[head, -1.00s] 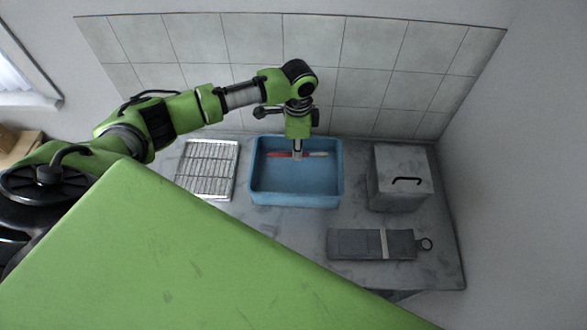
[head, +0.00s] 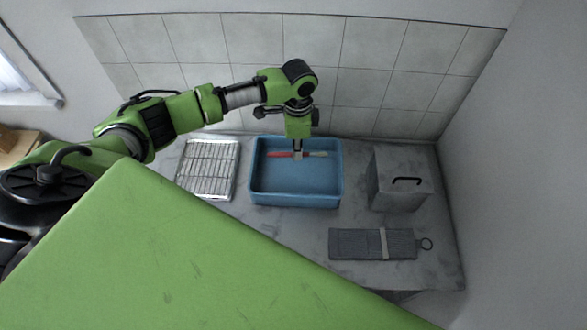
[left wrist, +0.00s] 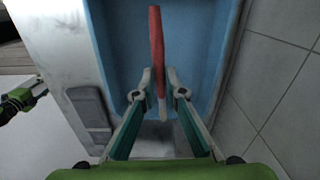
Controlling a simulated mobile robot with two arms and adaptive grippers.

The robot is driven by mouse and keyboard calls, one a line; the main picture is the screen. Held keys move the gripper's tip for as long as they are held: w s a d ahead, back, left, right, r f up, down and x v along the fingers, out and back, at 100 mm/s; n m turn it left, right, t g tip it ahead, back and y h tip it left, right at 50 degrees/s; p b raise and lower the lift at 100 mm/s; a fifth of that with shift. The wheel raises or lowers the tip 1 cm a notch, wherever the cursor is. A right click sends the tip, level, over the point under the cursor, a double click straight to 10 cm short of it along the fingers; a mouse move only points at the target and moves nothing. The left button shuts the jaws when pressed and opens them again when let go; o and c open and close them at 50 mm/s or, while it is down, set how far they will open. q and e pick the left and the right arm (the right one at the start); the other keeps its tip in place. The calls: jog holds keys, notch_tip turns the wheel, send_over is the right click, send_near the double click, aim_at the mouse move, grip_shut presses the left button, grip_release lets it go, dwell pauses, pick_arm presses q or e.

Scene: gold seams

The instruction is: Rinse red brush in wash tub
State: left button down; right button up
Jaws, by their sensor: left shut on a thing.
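The blue wash tub (head: 297,191) stands on the counter in the middle of the head view; it also shows in the left wrist view (left wrist: 203,50). My left gripper (head: 297,154) points down into the far part of the tub. It is shut on the red brush (head: 280,155), which lies sideways across its fingers. In the left wrist view the brush's red part (left wrist: 156,40) extends away from the fingertips (left wrist: 159,86), and a pale end shows on the near side. I cannot tell whether there is water in the tub.
A wire rack (head: 208,170) lies left of the tub. A grey box with a black handle (head: 400,190) stands to the right. A grey ribbed board with a ring (head: 372,244) lies at the front right. A tiled wall (head: 355,95) rises behind.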

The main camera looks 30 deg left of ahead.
pick_arm(q)
jog(key=shift+r, duration=0.1)
dwell(0.4)
notch_tip(320, 180, up, 2)
jog(key=shift+r+p, duration=0.1)
jog(key=shift+p, duration=0.45)
jog(key=shift+r, duration=0.8)
jog(key=shift+s+d+r+n+b, duration=0.15)
jog(key=shift+d+n+b, duration=0.3)
jog(key=shift+b, duration=0.4)
jog(key=s+d+r+n+b, duration=0.1)
jog(key=s+d+n+b, duration=0.2)
jog(key=s+n+b, duration=0.2)
jog(key=s+d+r+n+b, duration=0.2)
jog(key=s+n+b, duration=0.4)
jog(key=s+b, duration=0.2)
jog(key=shift+s+d, duration=0.4)
jog(key=shift+s, duration=0.55)
